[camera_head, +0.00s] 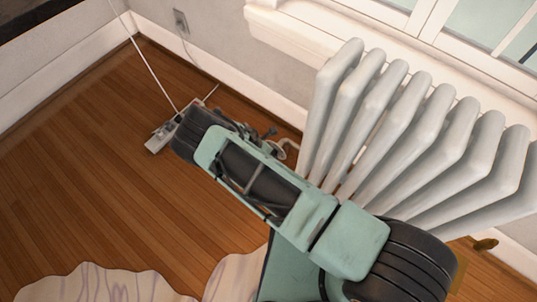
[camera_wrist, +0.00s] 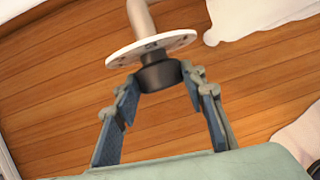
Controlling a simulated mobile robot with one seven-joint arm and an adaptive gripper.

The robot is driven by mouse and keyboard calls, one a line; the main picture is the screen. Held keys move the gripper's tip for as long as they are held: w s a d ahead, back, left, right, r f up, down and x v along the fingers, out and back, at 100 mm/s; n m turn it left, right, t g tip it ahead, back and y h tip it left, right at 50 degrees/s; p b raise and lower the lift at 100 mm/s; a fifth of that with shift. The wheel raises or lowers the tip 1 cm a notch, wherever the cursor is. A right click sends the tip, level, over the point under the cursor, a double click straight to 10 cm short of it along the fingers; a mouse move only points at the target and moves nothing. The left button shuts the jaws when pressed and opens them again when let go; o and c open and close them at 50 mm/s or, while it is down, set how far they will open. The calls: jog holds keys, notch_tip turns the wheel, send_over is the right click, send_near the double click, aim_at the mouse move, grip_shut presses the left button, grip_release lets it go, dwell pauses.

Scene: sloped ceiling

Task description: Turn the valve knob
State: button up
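The valve knob (camera_wrist: 159,73) is a dark, round piece below a white round disc (camera_wrist: 152,48) with small holes, on a beige pipe (camera_wrist: 140,17) in the wrist view. My gripper (camera_wrist: 160,79) has one finger on each side of the knob, with the tips close beside its edges. The fingers are spread wide, and I cannot tell whether either tip touches the knob. In the head view my gripper (camera_head: 262,133) is by the radiator's lower left end. The knob is hidden there behind my arm and fingers, and only a curved pale pipe (camera_head: 289,147) shows.
A white ribbed radiator (camera_head: 400,125) stands under the window, right of my gripper. A power strip (camera_head: 161,135) with a cord lies on the wooden floor (camera_head: 85,190) to the left. A pale rug (camera_head: 85,284) lies at the front.

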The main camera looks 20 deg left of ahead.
jog(key=c, duration=0.4)
jog(key=shift+d+r+y+p, duration=0.25)
jog(key=shift+y+p, duration=0.25)
jog(key=shift+p, duration=0.7)
jog(key=shift+d+f+m+t+y+p, duration=0.25)
jog(key=shift+t+y+p, duration=0.45)
jog(key=shift+y+p, duration=0.75)
jog(key=shift+y, duration=0.05)
jog(key=o, duration=1.1)
jog(key=shift+s+a, duration=0.1)
jog(key=shift+o, duration=0.2)
